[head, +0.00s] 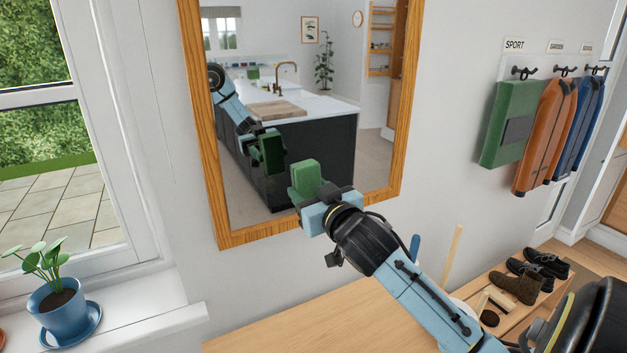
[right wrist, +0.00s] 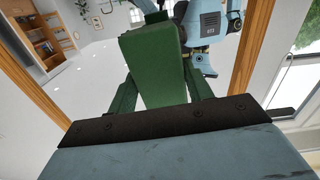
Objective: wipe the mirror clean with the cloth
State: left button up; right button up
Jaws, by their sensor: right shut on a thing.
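The mirror (head: 340,165) hangs on the wall in a wooden frame and reflects a kitchen and my arm. Its glass looks clear, with no marks that I can make out. My right gripper (head: 312,200) is in front of the mirror's lower part. It is shut on the cloth (head: 305,176), a green block-like piece. In the right wrist view the cloth (right wrist: 152,65) sits between the two fingers, with the mirror's frame (right wrist: 250,45) around it. I cannot tell whether the cloth touches the glass. My left gripper is not in view.
A wooden surface (head: 320,325) lies below the mirror. A potted plant (head: 52,285) stands on the windowsill at the left. Several shoes (head: 520,285) lie on a bench at the lower right. A green bag (head: 508,125) and jackets (head: 545,135) hang on hooks at the right.

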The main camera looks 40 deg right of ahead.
jog(key=b, duration=0.1)
send_near(260, 188)
jog(key=s, duration=0.2)
jog(key=shift+a+b+x, duration=0.2)
jog(key=shift+b+x, duration=0.45)
jog(key=shift+x, duration=2.6)
jog(key=shift+x, duration=1.05)
jog(key=shift+f, duration=0.1)
jog(key=shift+s+d, duration=0.25)
jog(key=shift+d, duration=0.65)
jog(key=shift+s+d, duration=0.25)
jog(key=shift+d, duration=0.6)
jog(key=shift+w+d+p, duration=0.1)
jog(key=shift+d+p, duration=0.05)
jog(key=shift+p, duration=0.25)
jog(key=shift+w+a, duration=0.25)
jog(key=shift+a, duration=0.7)
jog(key=shift+w+a, duration=0.25)
jog(key=shift+a, duration=0.7)
